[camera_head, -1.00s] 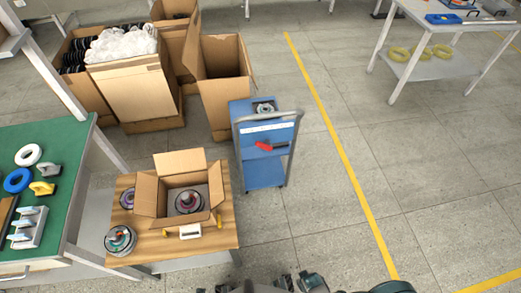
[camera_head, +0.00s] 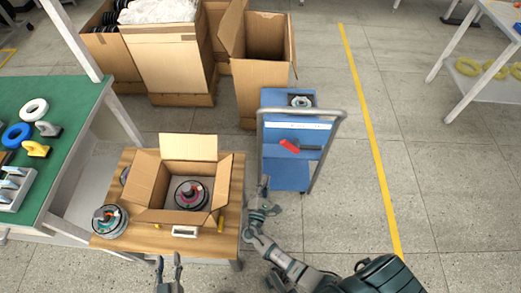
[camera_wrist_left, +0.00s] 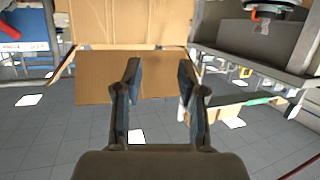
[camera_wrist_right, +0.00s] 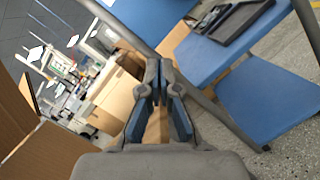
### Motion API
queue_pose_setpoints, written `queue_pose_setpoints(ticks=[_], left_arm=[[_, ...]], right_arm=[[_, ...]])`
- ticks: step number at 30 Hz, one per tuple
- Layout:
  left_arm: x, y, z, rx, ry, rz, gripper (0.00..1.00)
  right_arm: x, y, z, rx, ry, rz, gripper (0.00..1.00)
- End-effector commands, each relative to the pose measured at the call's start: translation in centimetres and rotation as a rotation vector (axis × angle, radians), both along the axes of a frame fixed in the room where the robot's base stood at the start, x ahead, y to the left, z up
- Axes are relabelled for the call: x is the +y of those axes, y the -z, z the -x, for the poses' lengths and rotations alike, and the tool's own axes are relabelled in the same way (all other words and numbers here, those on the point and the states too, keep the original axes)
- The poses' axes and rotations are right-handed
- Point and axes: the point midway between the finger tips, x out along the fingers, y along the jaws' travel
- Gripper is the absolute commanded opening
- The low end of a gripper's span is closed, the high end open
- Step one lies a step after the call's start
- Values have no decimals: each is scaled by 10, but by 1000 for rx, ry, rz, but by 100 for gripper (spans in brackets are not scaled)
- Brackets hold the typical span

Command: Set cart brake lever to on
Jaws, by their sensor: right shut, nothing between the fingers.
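The blue cart (camera_head: 289,175) has a grey tubular handle frame (camera_head: 330,112) and stands beyond the wooden table. A brake lever with a red grip (camera_head: 290,146) and a dark body sits on the cart's near side, below a white label strip. My right gripper (camera_head: 264,183) is shut and empty, near the cart's lower left side and apart from the lever. In the right wrist view the shut fingers (camera_wrist_right: 153,68) are in front of the cart's blue panels (camera_wrist_right: 265,100). My left gripper (camera_head: 168,262) is open and empty at the wooden table's front edge; its spread fingers show in the left wrist view (camera_wrist_left: 158,75).
A wooden table (camera_head: 225,215) holds an open cardboard box (camera_head: 148,180) with a motor part inside, and another part (camera_head: 110,221) beside it. A green workbench (camera_head: 60,110) is at left. Large cartons (camera_head: 255,80) stand behind the cart. The floor right of the cart is clear.

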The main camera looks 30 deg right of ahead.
Motion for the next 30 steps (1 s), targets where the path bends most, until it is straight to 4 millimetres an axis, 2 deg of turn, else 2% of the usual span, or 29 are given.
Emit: queue_pose_setpoints(ticks=[4,16,20,30], left_arm=[[-4,-7,0,-15,-1,0,40],[-5,-7,-1,-21,-1,2,40],[-5,-8,-3,-36,-1,6,40],[-9,-23,-8,-139,1,35,40]], right_arm=[[-2,-5,-3,-11,-2,26,0],[-9,-5,-9,-11,-1,23,0],[-21,-9,-24,-12,-1,24,0],[-69,-21,-77,-11,-1,22,0]])
